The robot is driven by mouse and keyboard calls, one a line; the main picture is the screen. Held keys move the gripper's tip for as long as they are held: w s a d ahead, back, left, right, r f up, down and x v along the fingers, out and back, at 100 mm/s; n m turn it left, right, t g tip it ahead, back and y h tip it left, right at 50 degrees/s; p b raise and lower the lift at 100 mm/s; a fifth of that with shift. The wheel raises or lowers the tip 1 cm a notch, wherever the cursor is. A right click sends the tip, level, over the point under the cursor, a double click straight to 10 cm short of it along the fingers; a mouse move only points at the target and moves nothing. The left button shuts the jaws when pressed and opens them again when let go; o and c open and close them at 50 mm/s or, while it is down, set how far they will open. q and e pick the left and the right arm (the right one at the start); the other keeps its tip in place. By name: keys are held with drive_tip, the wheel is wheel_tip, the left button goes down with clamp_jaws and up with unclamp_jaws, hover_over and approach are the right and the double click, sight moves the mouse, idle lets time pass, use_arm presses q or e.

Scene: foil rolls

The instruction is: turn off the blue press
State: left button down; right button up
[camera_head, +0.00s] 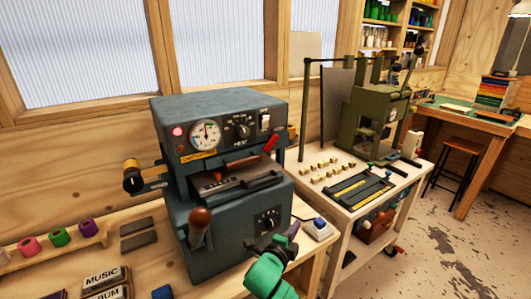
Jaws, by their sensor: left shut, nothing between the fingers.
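The blue press (222,230) is a dark blue-grey machine on the wooden bench, left of centre. Its upper front panel has a lit red lamp (178,132), a round gauge (206,134), a heat knob (243,130) and a white rocker switch (265,122). The switch's position is too small to read. A brown-knobbed lever (200,222) stands at its front, and another dial (268,221) sits on its lower front. My left gripper (289,234) is shut and empty, beside the press's lower right front, well below the switch. Whether it touches the press is unclear. My right gripper is not in view.
A small white box with a blue button (318,226) lies on the bench right of the press. A green press (372,118) stands on a separate pale table. Foil rolls (59,238) stand at the left.

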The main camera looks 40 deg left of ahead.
sight(268, 119)
use_arm(q)
drive_tip(key=s+a+r+t+y, duration=0.1)
drive_tip(key=s+a+r+y, duration=0.1)
drive_tip(key=r, duration=0.5)
drive_tip(key=s+a+r+m+t+y, duration=0.1)
drive_tip(key=s+a+r, duration=0.1)
drive_tip(key=r, duration=0.6)
drive_tip(key=s+a+r+m+t+y+p, duration=0.1)
drive_tip(key=s+a+r+y, duration=0.1)
drive_tip(key=r, duration=0.6)
drive_tip(key=shift+s+a+r+y, duration=0.25)
drive_tip(key=shift+s+y, duration=0.05)
drive_tip(key=shift+s, duration=0.3)
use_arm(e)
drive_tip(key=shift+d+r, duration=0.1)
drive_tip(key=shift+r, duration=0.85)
use_arm(q)
drive_tip(key=shift+w, duration=0.1)
